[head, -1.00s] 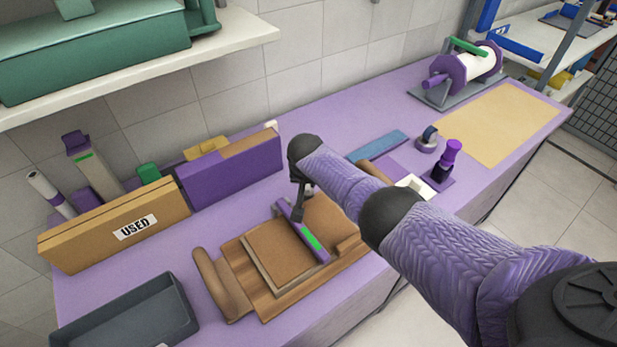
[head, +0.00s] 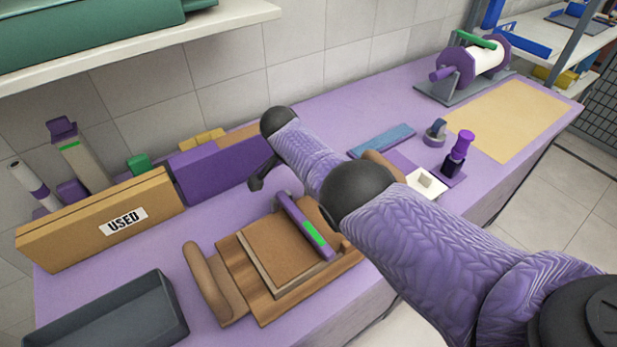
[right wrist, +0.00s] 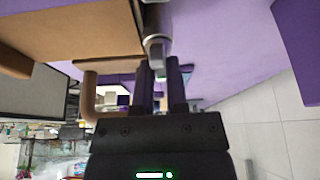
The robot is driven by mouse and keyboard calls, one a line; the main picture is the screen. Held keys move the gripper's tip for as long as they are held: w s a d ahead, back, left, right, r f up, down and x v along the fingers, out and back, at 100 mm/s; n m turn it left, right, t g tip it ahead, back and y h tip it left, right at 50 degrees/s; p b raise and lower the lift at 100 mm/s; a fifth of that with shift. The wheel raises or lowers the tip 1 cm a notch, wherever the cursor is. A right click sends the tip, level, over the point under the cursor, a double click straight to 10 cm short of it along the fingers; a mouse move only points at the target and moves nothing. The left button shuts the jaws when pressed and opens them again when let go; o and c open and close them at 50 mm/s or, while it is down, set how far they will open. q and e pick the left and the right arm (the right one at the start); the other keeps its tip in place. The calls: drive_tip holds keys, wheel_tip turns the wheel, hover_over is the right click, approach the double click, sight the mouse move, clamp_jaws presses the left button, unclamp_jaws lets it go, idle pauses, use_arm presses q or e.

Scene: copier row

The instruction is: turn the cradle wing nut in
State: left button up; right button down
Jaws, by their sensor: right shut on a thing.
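In the head view, the wooden cradle (head: 225,299) with rounded handles lies on the lavender counter. A purple bar (head: 297,226) with a green patch lies across its brown slab (head: 268,253). My right arm reaches in from the right, and its dark gripper (head: 257,184) is low behind the cradle's far side. In the right wrist view, my right gripper (right wrist: 161,72) is shut on a grey metal piece with a flat tab, which looks like the wing nut (right wrist: 156,52). In the head view I cannot make the nut out. My left gripper is out of view.
A tan box marked USED (head: 98,221) and a purple box (head: 205,168) stand at the back left. A dark grey tray (head: 118,318) is at the front left. A blue strip (head: 381,139), a tape roll (head: 435,132) and a purple-topped bottle (head: 458,150) sit to the right.

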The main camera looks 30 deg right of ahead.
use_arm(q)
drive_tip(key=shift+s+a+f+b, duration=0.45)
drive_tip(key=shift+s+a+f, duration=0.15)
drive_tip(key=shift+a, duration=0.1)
use_arm(e)
drive_tip(key=shift+m, duration=0.5)
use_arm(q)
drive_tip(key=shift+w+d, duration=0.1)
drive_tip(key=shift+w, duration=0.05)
use_arm(e)
drive_tip(key=shift+r, duration=0.1)
drive_tip(key=c, duration=0.6)
unclamp_jaws()
drive_tip(key=shift+c, duration=0.2)
drive_tip(key=shift+a+r, duration=0.1)
drive_tip(key=shift+r, duration=0.1)
use_arm(q)
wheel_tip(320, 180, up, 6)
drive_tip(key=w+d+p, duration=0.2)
drive_tip(key=p, duration=0.4)
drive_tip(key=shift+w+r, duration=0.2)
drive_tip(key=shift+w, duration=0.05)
use_arm(e)
drive_tip(key=v, duration=0.9)
drive_tip(key=shift+w+r, duration=0.2)
drive_tip(key=shift+a, duration=0.1)
